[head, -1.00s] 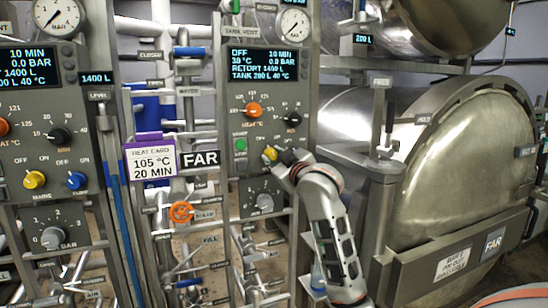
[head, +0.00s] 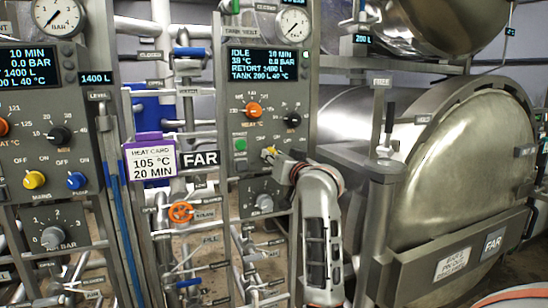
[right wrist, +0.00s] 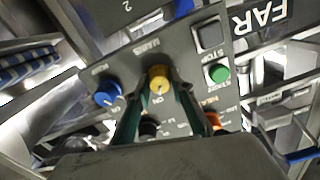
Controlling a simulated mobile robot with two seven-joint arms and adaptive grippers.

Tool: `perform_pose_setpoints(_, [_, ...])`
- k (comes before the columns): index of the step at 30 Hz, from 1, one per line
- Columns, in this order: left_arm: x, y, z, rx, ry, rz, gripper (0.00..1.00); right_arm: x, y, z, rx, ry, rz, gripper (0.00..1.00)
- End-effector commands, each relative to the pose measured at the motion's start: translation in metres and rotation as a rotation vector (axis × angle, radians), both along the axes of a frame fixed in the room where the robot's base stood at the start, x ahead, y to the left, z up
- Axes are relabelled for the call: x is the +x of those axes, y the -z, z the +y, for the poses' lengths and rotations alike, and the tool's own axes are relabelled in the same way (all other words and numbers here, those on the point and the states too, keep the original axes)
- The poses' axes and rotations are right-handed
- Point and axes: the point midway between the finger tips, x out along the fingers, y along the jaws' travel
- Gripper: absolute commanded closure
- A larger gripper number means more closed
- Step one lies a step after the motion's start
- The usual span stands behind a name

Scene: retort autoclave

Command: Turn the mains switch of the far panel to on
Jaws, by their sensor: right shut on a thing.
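The far panel (head: 270,85) stands in the middle of the head view, beside a black FAR sign (head: 200,159). Its display (head: 263,64) reads IDLE, 38 °C. The yellow mains switch (right wrist: 158,76) shows in the right wrist view, with its white mark towards the ON label. In the head view the yellow mains switch (head: 267,152) is partly hidden by my right gripper (head: 272,156). My right gripper (right wrist: 157,88) is shut on the mains switch, one finger on each side. My left gripper is in neither view.
Beside the mains switch are a blue pump switch (right wrist: 108,93) and a green start button (right wrist: 218,74). An orange knob (head: 253,110) and a black knob (head: 292,119) sit above. A metal post (head: 380,220) and the retort (head: 460,170) stand to the right.

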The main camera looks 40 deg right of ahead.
Motion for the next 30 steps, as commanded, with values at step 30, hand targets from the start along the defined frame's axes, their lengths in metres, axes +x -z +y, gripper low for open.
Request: perform_pose_setpoints(30, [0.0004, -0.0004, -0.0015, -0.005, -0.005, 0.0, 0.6, 0.0001, 0.0005, 0.0002, 0.057, 0.0, -0.013, 0.61])
